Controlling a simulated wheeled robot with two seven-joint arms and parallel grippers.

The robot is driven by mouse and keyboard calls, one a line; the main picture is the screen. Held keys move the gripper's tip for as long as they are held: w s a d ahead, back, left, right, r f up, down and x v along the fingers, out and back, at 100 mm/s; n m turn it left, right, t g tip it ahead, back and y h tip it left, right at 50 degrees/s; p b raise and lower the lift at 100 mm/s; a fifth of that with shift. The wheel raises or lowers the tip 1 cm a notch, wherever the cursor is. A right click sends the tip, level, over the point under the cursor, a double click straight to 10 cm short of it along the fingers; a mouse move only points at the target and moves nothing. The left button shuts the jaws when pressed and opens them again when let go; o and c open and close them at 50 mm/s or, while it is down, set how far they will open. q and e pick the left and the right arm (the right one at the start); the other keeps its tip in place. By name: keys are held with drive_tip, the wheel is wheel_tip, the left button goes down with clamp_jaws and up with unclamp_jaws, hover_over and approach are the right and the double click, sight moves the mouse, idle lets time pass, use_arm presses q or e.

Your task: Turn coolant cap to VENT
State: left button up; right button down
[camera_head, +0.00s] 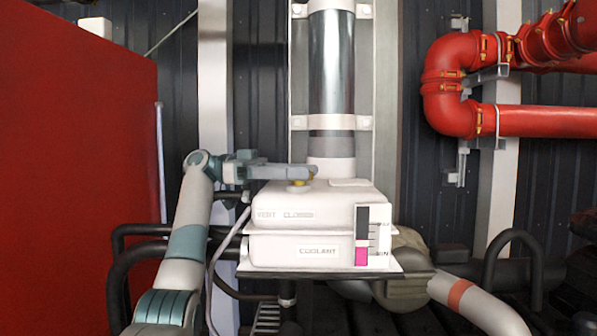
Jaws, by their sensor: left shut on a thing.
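The white coolant tank (300,236) stands at the middle of the view, with "COOLANT" on its lower front. The words "VENT" and "CLOSED" are side by side on its upper front, VENT on the left. A small yellow coolant cap (298,183) shows on top of the tank, mostly hidden by my gripper. My left gripper (305,172) reaches in from the left, lies nearly level over the tank top and is shut on the cap. The cap's pointing direction cannot be made out. My right gripper is not in view.
A level gauge (362,245) with a magenta band is on the tank's right front. A metal pipe (331,70) rises right behind the tank. Red pipes (450,85) are at upper right and a red panel (75,150) at left. Dark hoses (130,245) run beside the tank.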

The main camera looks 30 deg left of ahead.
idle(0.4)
use_arm(q)
drive_tip(key=o, duration=1.1)
drive_tip(key=shift+c, duration=0.2)
drive_tip(key=shift+a, duration=0.1)
drive_tip(key=shift+a+b, duration=0.4)
drive_tip(key=shift+a, duration=0.05)
drive_tip(key=a+b, duration=0.1)
drive_tip(key=a, duration=0.2)
drive_tip(key=s+a+b, duration=0.1)
drive_tip(key=a, duration=0.1)
drive_tip(key=a+b, duration=0.1)
drive_tip(key=a, duration=0.2)
drive_tip(key=shift+s+a, duration=0.3)
drive_tip(key=shift+s, duration=0.05)
drive_tip(key=shift+s+a, duration=0.2)
drive_tip(key=shift+a, duration=0.9)
